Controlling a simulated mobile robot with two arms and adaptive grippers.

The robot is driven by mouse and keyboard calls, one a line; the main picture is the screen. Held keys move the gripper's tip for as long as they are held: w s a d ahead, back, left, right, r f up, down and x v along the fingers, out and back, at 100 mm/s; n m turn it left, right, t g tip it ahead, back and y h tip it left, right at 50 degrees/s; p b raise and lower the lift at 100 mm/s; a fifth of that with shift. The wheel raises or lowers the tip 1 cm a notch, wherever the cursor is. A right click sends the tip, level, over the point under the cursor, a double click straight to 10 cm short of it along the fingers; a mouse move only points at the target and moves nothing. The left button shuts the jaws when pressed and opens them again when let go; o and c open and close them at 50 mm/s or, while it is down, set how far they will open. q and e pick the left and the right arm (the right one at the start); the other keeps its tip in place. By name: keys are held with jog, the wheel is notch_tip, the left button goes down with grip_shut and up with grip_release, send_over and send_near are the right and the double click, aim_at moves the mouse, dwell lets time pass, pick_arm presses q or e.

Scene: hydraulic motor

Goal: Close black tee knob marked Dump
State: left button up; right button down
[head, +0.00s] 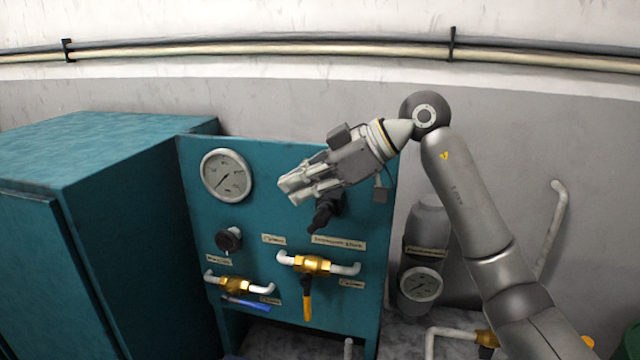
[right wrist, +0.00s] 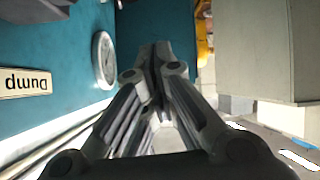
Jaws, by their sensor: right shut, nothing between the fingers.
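A black tee knob (head: 325,213) sticks out from the right half of the teal panel (head: 200,160). The gripper partly covers its upper part. In the right wrist view, a dark part (right wrist: 35,8) at the top left corner looks like this knob, beside an upside-down label reading Dump (right wrist: 26,82). That label does not show in the head view. My right gripper (head: 288,188) is shut and empty, in front of the panel above and left of the knob, pointing left. Its fingers (right wrist: 160,55) also show in the right wrist view. My left gripper is not in view.
A large gauge (head: 226,176) and a second black knob (head: 229,239) are on the panel's left. Below are brass valves with a blue handle (head: 246,304) and a yellow handle (head: 307,305). A teal cabinet (head: 120,210) stands left; a grey cylinder with gauge (head: 421,285) is right.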

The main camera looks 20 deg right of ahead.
aim_at(321, 216)
jog(key=d, duration=0.1)
jog(key=s+d+f, duration=0.1)
jog(key=d+f+p, duration=0.1)
jog(key=shift+s+d, duration=0.15)
jog(key=shift+d, duration=0.1)
jog(key=shift+a, duration=0.1)
